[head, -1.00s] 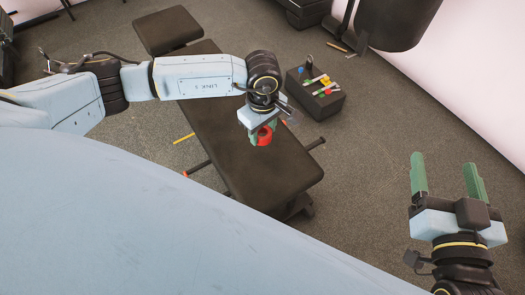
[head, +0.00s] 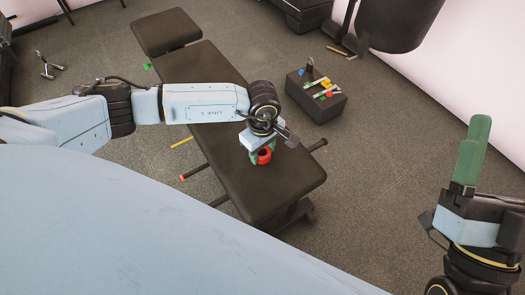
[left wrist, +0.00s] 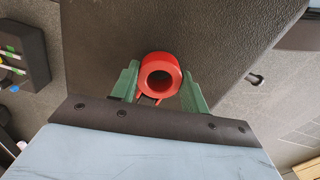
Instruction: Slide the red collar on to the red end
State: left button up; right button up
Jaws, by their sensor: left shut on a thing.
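The red collar (head: 264,155) is a thick ring held in my left gripper (head: 262,158) above the near end of the black bench. In the left wrist view the collar (left wrist: 172,65) sits between the two green fingers (left wrist: 160,80), its hole facing the camera. A bar end with a red tip (head: 184,177) sticks out from the bench's left side, well apart from the collar. My right gripper (head: 470,150) is at the right, seen nearly side-on, so its finger gap is hidden.
The padded bench (head: 262,195) fills the middle. A yellow bar end (head: 181,142) and a green one (head: 147,66) show on its left; a dark bar end (head: 320,144) shows on its right. A black box (head: 318,108) with coloured items stands on the floor beyond.

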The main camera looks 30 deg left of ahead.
pick_arm(q)
jog(key=shift+f, duration=0.2)
jog(key=o, duration=1.1)
